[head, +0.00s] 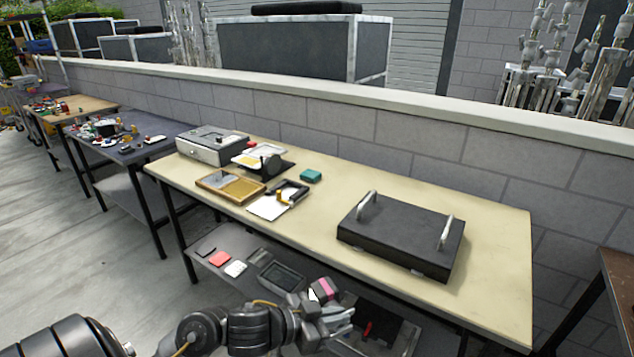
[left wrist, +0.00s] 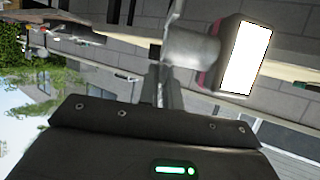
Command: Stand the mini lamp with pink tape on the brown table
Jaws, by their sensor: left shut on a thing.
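My left gripper (head: 332,311) comes in at the bottom centre of the head view, in front of the cream table. It is shut on the mini lamp (head: 323,289), a small dark block with a pink band and a white face. The lamp is held up in the air, tilted, clear of any table. In the left wrist view the lamp's bright white panel (left wrist: 246,58) faces the camera, with a dark reddish edge beside it. A brown table (head: 617,290) shows only partly at the right edge of the head view. My right gripper is out of view.
The cream table (head: 490,285) holds a black case (head: 400,235), a grey case (head: 212,145), trays and a green box (head: 311,175). Its lower shelf carries small items. A block wall (head: 400,130) runs behind. Cluttered tables stand at the far left.

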